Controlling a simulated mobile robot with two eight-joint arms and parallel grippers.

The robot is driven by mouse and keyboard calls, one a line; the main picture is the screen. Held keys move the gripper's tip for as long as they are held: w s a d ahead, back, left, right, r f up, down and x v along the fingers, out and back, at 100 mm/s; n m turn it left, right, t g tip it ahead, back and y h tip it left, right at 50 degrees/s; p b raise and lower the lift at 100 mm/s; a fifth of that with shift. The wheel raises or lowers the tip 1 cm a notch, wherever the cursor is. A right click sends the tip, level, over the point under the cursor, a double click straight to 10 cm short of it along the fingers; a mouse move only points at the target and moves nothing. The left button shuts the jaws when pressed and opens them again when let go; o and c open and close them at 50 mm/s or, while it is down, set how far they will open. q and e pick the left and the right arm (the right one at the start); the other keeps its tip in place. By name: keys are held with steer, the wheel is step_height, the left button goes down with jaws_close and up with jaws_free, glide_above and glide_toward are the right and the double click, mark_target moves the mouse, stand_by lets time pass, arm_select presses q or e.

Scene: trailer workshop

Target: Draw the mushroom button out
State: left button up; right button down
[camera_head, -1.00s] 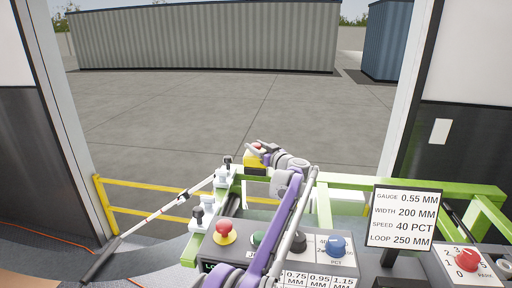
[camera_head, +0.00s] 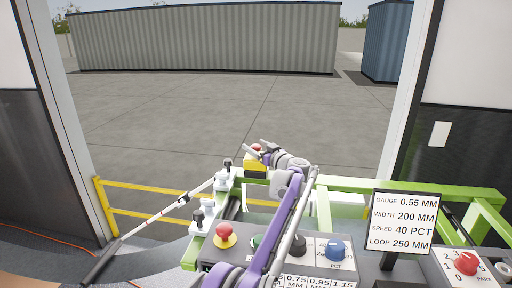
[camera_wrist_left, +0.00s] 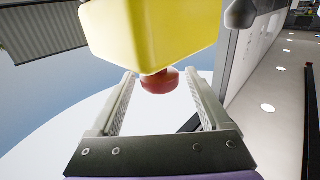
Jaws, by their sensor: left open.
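A red mushroom button (camera_head: 257,147) sits on a yellow box (camera_head: 255,162) at the far green rail. The left wrist view shows the red button (camera_wrist_left: 160,82) and the yellow box (camera_wrist_left: 150,30) close up. My left gripper (camera_wrist_left: 160,76) is open, with one finger on each side of the red button; I cannot tell whether they touch it. In the head view the left gripper (camera_head: 259,149) is at the box, partly hiding it. A second red mushroom button (camera_head: 223,230) on a yellow base stands on the grey panel. My right gripper is not in view.
The grey panel carries a blue knob (camera_head: 336,248) and a black knob (camera_head: 297,244). A settings sign (camera_head: 403,220) stands to the right, near a red dial (camera_head: 467,263). A white rod (camera_head: 160,216) slants at the left. My left arm covers part of the panel.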

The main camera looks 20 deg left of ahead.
arm_select(q)
steer(key=shift+s+d+f, duration=0.1)
steer(key=shift+s+d, duration=0.15)
steer(key=shift+d, duration=0.2)
steer(key=b+v, duration=0.2)
steer(key=v, duration=0.8)
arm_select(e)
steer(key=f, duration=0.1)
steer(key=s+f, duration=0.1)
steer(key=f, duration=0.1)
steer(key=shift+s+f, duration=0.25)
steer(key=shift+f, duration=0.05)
arm_select(q)
steer(key=shift+a, duration=0.1)
